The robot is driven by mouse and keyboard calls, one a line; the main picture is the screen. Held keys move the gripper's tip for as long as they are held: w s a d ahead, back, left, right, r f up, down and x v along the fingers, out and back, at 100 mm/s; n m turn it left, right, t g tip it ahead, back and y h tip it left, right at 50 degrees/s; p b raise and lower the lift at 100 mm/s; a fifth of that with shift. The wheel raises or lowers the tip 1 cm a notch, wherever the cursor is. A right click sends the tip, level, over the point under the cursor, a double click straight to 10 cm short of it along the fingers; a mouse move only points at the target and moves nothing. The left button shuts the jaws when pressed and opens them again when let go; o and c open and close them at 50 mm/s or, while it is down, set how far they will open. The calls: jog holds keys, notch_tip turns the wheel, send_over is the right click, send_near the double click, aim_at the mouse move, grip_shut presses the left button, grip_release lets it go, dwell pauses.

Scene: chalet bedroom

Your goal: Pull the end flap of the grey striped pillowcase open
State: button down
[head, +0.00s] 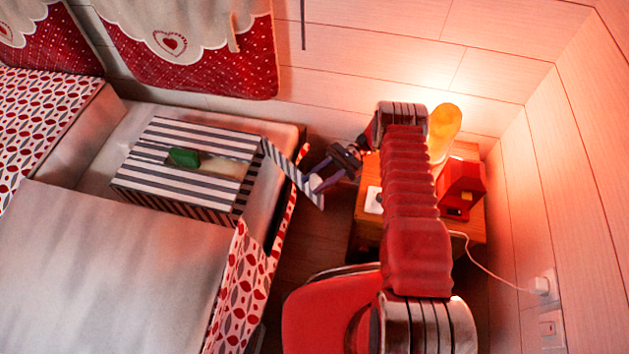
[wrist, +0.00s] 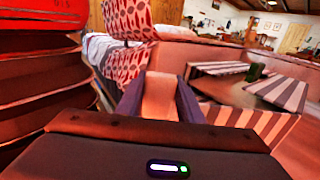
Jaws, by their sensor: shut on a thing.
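The grey striped pillowcase (head: 150,187) lies on the bed like a low box, with dark and white stripes. Its end flap (head: 285,163) stands out from the right end, slanting down to the right past the bed's edge. My gripper (head: 318,182) is shut on the flap's outer end. In the wrist view, the two fingers of my gripper (wrist: 160,98) stand around a plain pinkish-beige piece. The pillowcase's striped top (wrist: 284,92) shows to the right there.
The wooden nightstand (head: 367,205) holds a yellow lamp (head: 446,122) and a red box (head: 462,183). A red chair (head: 325,320) stands in front. Floor shows between bed and nightstand.

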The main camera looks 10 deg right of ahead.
jog(key=shift+s+a, duration=0.1)
jog(key=shift+a, duration=0.05)
jog(key=c, duration=1.2)
grip_release()
jog(key=shift+r, duration=4.95)
jog(key=shift+c, duration=0.7)
